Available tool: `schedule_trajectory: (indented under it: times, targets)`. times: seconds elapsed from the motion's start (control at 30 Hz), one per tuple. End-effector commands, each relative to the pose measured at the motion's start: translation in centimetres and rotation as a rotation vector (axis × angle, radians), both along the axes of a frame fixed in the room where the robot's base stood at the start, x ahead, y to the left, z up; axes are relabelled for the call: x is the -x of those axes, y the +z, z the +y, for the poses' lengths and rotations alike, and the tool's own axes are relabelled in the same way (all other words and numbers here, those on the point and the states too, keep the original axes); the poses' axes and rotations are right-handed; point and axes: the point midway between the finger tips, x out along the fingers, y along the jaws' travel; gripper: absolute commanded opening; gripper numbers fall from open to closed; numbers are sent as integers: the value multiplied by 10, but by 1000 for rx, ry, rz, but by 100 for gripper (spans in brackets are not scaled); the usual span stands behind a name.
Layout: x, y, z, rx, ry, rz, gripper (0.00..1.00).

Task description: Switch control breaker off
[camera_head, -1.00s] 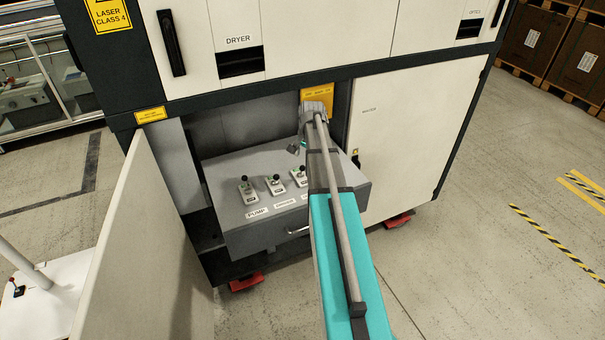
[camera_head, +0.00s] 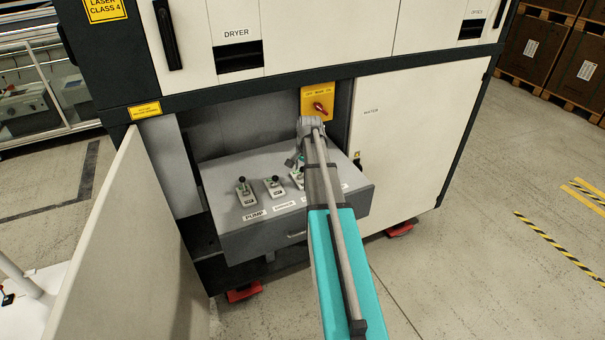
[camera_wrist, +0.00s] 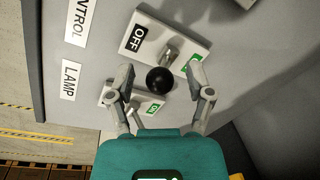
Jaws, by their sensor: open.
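The control breaker (camera_wrist: 172,50) is a pale plate beside the CONTROL label (camera_wrist: 78,20) in the wrist view. It has a black OFF label at its left end and a green label at its right end. Its metal lever ends in a black ball knob (camera_wrist: 160,80). My gripper (camera_wrist: 161,77) is open, with one finger on each side of the knob and visible gaps. I cannot tell the lever's exact position. In the head view my gripper (camera_head: 298,160) is over the right part of the grey switch box (camera_head: 225,180), and my arm hides the breakers there.
The lamp breaker (camera_wrist: 148,103) sits close by, partly behind my left finger, beside the LAMP label (camera_wrist: 70,80). The pump breaker (camera_head: 246,192) and another breaker (camera_head: 274,187) stand to the left. A yellow panel with a red rotary switch (camera_head: 319,106) is behind my wrist.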

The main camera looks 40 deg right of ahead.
Motion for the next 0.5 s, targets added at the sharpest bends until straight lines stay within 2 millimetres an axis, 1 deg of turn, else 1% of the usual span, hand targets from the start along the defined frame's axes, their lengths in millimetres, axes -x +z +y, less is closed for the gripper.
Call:
schedule_trajectory:
  times: [0.37,0.47,0.5]
  targets:
    - [0,-1,0,0,0,0,67]
    - [0,-1,0,0,0,0,51]
    - [0,-1,0,0,0,0,43]
